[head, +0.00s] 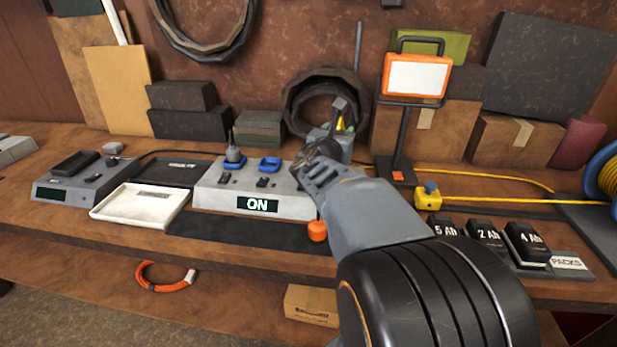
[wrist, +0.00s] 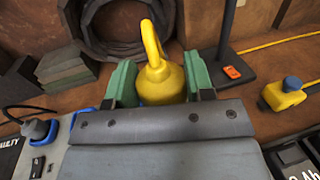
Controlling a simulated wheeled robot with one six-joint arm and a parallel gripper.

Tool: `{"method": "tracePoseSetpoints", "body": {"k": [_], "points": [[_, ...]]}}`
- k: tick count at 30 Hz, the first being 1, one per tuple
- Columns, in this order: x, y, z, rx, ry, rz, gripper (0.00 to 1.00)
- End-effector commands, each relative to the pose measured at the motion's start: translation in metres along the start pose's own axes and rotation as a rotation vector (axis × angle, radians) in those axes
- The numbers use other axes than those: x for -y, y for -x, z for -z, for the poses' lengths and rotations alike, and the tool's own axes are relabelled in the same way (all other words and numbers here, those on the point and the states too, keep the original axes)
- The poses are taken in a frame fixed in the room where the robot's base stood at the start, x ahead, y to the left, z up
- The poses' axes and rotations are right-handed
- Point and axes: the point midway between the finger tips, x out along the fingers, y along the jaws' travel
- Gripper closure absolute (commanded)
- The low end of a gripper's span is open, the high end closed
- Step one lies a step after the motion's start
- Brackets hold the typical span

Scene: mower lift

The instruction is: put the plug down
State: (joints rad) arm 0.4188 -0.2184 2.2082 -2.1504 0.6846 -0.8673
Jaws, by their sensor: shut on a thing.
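The yellow plug (wrist: 162,82), with a curved yellow top, sits between the two green fingers of my gripper (wrist: 160,85) in the wrist view. My gripper is shut on it. In the head view only a small yellow part of the plug (head: 341,124) shows past my gripper (head: 338,118); my wrist hides the rest. It is over the bench, by the right end of the grey unit (head: 214,199) with the lit "ON" display. I cannot tell how high it is. The plug's lower end is hidden.
A grey plug (head: 235,152) stands in the unit's left blue socket; the right blue socket (head: 269,163) is empty. Left are a white tray (head: 140,222) and a dark tray (head: 178,170). A work lamp (head: 416,76), yellow button box (head: 428,197) and battery packs (head: 487,236) stand right.

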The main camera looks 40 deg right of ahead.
Motion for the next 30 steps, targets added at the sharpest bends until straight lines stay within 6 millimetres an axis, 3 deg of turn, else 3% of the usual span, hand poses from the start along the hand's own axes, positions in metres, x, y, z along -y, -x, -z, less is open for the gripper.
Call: {"method": "tracePoseSetpoints", "body": {"k": [2,5,13,18,24,30], "points": [[0.004,-0.003,-0.002,0.001,0.001,0.009,0.77],[-0.006,-0.011,0.002,-0.004,0.003,0.01,0.77],[-0.064,-0.046,0.032,-0.005,0.005,0.01,0.77],[-0.085,-0.059,0.061,-0.004,0.004,0.011,0.77],[-0.099,-0.068,0.081,-0.001,0.002,0.011,0.77],[-0.103,-0.071,0.086,0.0,0.001,0.013,0.77]]}}
